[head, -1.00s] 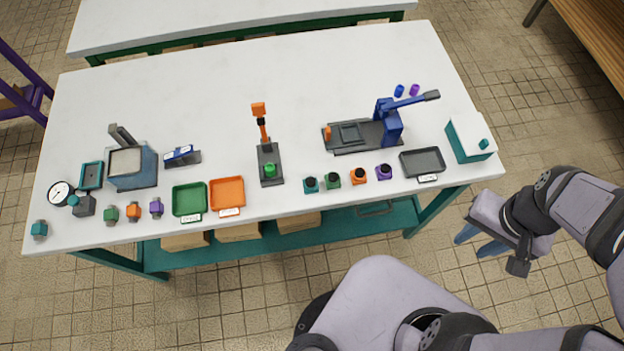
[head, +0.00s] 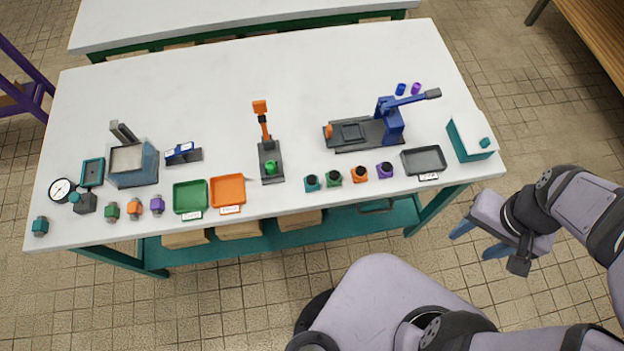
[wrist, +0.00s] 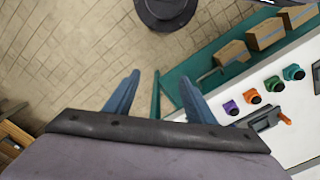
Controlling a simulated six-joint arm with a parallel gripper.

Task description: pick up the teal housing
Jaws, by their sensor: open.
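A teal piece with a black round top (head: 312,183) stands at the left end of a row near the table's front edge. It also shows in the wrist view (wrist: 293,72), at the far end of the row. Another small teal piece (head: 40,226) stands at the table's front left corner. I cannot tell for sure which of the two is the housing. My gripper (head: 480,241) is open and empty, off the table's front right side and well to the right of both teal pieces. Its two blue fingers show apart in the wrist view (wrist: 160,80).
Green (head: 334,178), orange (head: 359,173) and purple (head: 384,170) black-topped pieces stand right of the teal one. A dark tray (head: 424,161) and a teal-and-white box (head: 469,138) lie nearer my gripper. A blue lever press (head: 390,120) stands behind. The table's back middle is clear.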

